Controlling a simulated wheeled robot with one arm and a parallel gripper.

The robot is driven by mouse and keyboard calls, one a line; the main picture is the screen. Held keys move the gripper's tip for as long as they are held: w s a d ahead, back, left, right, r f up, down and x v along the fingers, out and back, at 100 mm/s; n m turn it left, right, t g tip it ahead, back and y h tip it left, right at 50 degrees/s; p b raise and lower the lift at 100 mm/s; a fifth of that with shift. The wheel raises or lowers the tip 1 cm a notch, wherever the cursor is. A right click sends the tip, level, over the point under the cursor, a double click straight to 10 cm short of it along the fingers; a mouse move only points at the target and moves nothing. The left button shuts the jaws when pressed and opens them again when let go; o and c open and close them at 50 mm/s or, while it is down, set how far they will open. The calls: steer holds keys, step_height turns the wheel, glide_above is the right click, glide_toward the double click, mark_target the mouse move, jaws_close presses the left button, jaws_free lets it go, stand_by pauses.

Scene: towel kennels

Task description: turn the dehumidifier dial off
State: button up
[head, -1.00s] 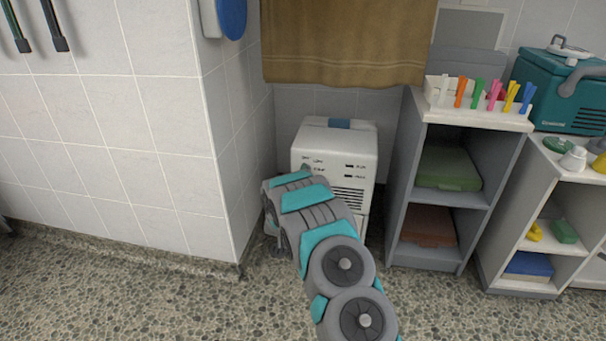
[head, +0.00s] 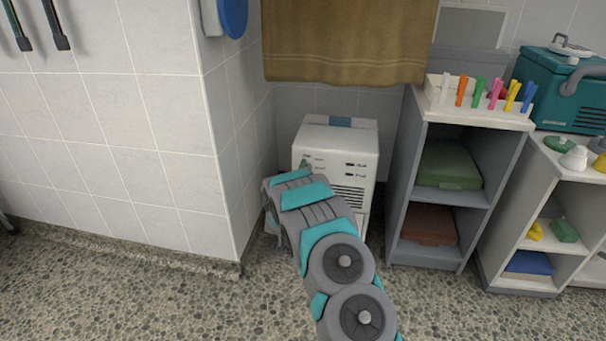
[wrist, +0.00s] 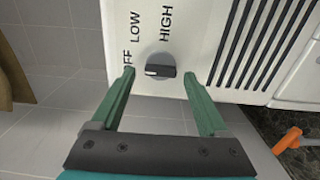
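The white dehumidifier (head: 345,148) stands in the corner under the brown towel, with its front partly hidden by my arm in the head view. In the wrist view its panel (wrist: 185,18) shows the dark round dial (wrist: 160,68) with a pale pointer mark. The labels LOW and HIGH are readable, and OFF is partly covered by a finger. My gripper (wrist: 158,88) is open, its two green fingers on either side of the dial with gaps to it. I cannot tell how far the fingertips are from the panel. In the head view the gripper is mostly hidden behind my arm.
A tiled wall corner (head: 222,150) stands close left of my arm. A grey shelf unit (head: 402,190) stands right of the dehumidifier, with a green box (head: 448,166) inside. A brown towel (head: 345,40) hangs above. The pebbled floor (head: 150,290) in front is clear.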

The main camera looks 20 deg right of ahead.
steer(key=v, duration=0.7)
steer(key=shift+s+a+b, duration=0.2)
steer(key=shift+s+b, duration=0.1)
steer(key=shift+s, duration=0.05)
stand_by(0.5)
steer(key=s+a+r+m+g+y, duration=0.3)
steer(key=s+a+r+g+y, duration=0.15)
steer(key=s+a, duration=0.4)
steer(key=s+a+r+m+g+y, duration=0.3)
steer(key=s+a+r+y, duration=0.2)
steer(key=s+a, duration=0.35)
steer(key=s+r+m+g, duration=0.1)
steer(key=s+r+g, duration=0.1)
steer(key=s, duration=1.1)
steer(key=s+a+r+m+g, duration=0.1)
steer(key=s+g, duration=0.3)
steer(key=s, duration=1)
steer(key=s+a+r+m+g, duration=0.1)
steer(key=s+r+m+g, duration=0.2)
steer(key=s, duration=1.1)
steer(key=shift+s+a, duration=0.15)
steer(key=shift+s, duration=0.05)
